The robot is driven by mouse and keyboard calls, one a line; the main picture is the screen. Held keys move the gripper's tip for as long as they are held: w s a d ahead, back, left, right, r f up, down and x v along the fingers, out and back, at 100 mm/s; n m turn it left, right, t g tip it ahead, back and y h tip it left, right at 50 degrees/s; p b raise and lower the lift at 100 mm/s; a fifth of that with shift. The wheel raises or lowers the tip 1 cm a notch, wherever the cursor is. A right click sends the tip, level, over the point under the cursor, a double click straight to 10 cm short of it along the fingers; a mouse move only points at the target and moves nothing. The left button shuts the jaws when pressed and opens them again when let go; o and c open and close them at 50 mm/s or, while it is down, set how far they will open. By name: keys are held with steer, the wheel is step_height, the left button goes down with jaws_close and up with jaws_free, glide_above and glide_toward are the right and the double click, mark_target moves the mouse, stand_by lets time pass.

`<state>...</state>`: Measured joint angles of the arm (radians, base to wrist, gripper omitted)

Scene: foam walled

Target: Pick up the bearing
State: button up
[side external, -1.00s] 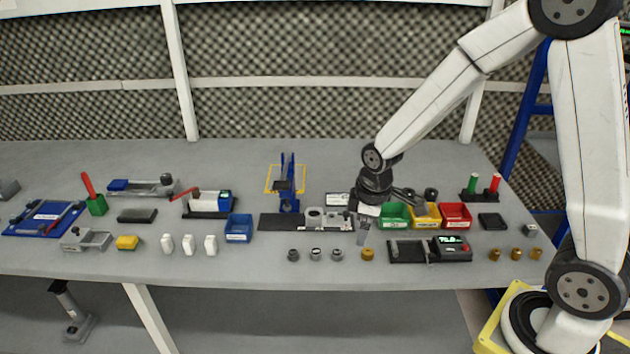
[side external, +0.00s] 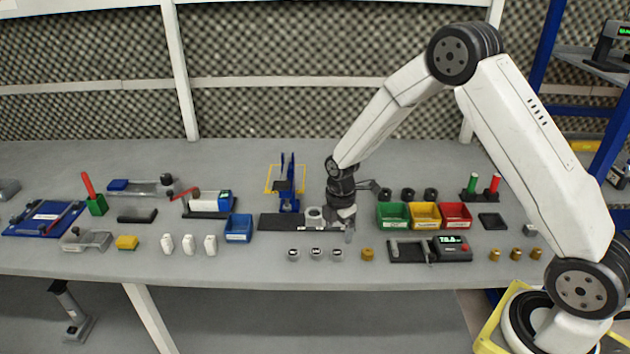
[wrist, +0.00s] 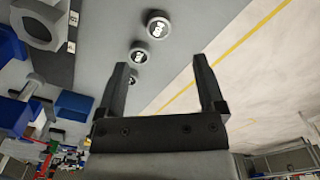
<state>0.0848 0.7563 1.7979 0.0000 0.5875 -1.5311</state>
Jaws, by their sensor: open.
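Three small grey round pieces with dark markings on pale tops, which look like the bearings, stand in a row near the table's front: left (side external: 293,254), middle (side external: 316,253) and right (side external: 337,255). In the wrist view the nearest one (wrist: 158,25) and a second (wrist: 139,56) lie beyond my fingertips; a third is partly hidden by the left finger. My gripper (side external: 349,236) is open and empty, above and just right of the row. Its two spread fingers (wrist: 160,72) show in the wrist view with bare table and floor between them.
A grey block with a round hub (side external: 314,214) stands just behind the row, close to my gripper. A brass piece (side external: 367,254) and a dark device with a display (side external: 451,248) are to the right. The table's front edge is close.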

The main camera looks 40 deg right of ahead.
mark_target(337, 253)
steer(key=shift+f, duration=1.3)
steer(key=shift+f, duration=0.1)
steer(key=shift+f, duration=2.45)
jaws_close()
